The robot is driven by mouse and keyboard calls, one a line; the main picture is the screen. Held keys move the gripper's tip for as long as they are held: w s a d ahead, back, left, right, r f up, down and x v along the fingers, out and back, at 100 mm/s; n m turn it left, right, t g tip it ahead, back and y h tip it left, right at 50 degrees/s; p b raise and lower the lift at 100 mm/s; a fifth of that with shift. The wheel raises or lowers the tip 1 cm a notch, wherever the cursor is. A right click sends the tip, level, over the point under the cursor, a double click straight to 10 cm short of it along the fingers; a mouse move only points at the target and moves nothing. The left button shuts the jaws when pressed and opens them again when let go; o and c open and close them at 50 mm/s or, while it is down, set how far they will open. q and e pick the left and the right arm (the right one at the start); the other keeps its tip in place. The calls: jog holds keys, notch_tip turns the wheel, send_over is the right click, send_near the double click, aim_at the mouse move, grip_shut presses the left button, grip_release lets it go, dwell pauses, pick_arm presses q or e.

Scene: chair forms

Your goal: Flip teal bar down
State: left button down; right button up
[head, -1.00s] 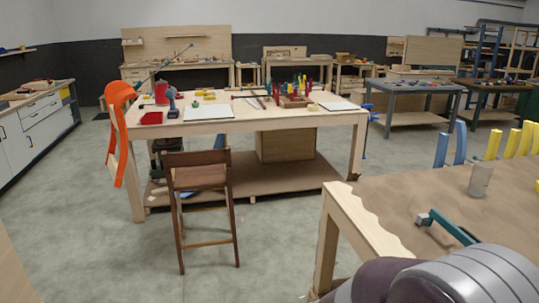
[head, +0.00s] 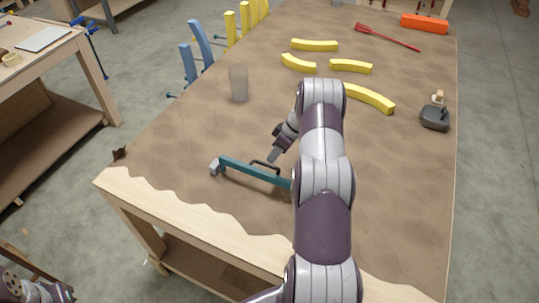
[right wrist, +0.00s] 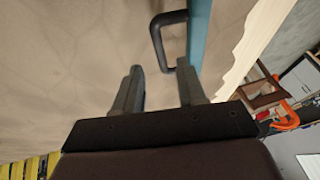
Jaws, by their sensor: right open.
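The teal bar (head: 252,172) lies across the near part of the brown-topped table, with a grey block at its left end. My right arm hides its right end. A black handle (head: 265,164) stands on the bar's far side. My right gripper (head: 275,155) is just beyond the bar, close to the handle, open and empty. In the right wrist view my open fingers (right wrist: 160,85) point toward the black handle (right wrist: 160,38) beside the teal bar (right wrist: 199,30), apart from it. Part of my left arm (head: 45,291) shows at the bottom left; its jaws are not clear.
On the table (head: 200,130) stand a grey cup (head: 238,82), several yellow curved pieces (head: 314,45), a red tool (head: 386,37), an orange block (head: 424,23) and a dark grey object (head: 434,118). Blue and yellow slats (head: 201,42) rise along the left edge. The table's left middle is clear.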

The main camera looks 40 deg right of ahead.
aim_at(267, 164)
jog(key=p+x, duration=0.1)
jog(key=x, duration=0.3)
jog(key=shift+w+d, duration=0.1)
jog(key=shift+a+f, duration=0.15)
jog(key=shift+a, duration=0.1)
jog(key=shift+f, duration=0.15)
jog(key=shift+w, duration=0.1)
grip_shut()
pick_arm(q)
notch_tip(267, 164, up, 2)
jog(key=shift+r, duration=0.2)
